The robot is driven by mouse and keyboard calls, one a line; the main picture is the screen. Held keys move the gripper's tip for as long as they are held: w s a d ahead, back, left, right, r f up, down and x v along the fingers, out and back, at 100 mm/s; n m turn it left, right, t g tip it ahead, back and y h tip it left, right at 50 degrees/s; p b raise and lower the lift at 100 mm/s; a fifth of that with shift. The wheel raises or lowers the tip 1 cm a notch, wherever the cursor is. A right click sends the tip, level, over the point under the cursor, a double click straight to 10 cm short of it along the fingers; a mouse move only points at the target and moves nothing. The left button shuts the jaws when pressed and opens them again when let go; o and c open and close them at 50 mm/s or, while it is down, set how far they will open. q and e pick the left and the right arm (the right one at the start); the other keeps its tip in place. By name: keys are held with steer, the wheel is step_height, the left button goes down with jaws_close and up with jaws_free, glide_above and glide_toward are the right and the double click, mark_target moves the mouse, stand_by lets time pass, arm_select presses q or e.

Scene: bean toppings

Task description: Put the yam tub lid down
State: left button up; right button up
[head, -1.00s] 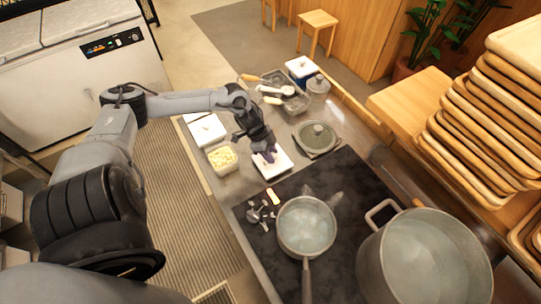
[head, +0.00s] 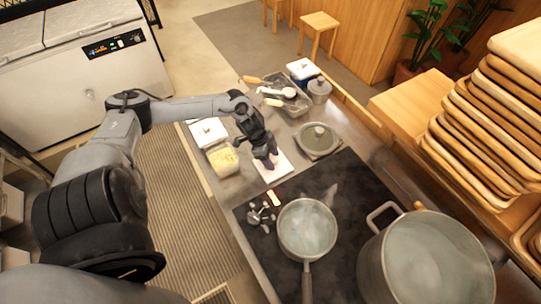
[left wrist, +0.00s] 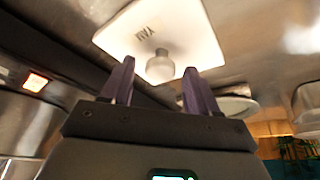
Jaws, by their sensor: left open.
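The yam tub lid (head: 284,168) is a white square plate lying flat on the counter, just behind the dark hob. In the left wrist view the lid (left wrist: 190,40) shows the word YAM and a pale round knob (left wrist: 160,67). My left gripper (head: 266,163) is above the lid, fingers pointing down. In the left wrist view its two purple fingers (left wrist: 158,88) are apart, with the knob showing in the gap beyond the tips. An open tub with pale yellow pieces (head: 222,159) stands left of the lid. My right gripper is not in view.
A white-lidded tub (head: 208,131) stands behind the open tub. A saucepan (head: 307,228), measuring spoons (head: 261,215) and a large pot (head: 425,262) are nearer. Stacked wooden trays (head: 480,135) stand at right.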

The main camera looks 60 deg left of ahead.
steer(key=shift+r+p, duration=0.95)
arm_select(q)
steer(key=p+v, duration=0.5)
steer(key=v, duration=0.7)
steer(key=shift+r, duration=0.15)
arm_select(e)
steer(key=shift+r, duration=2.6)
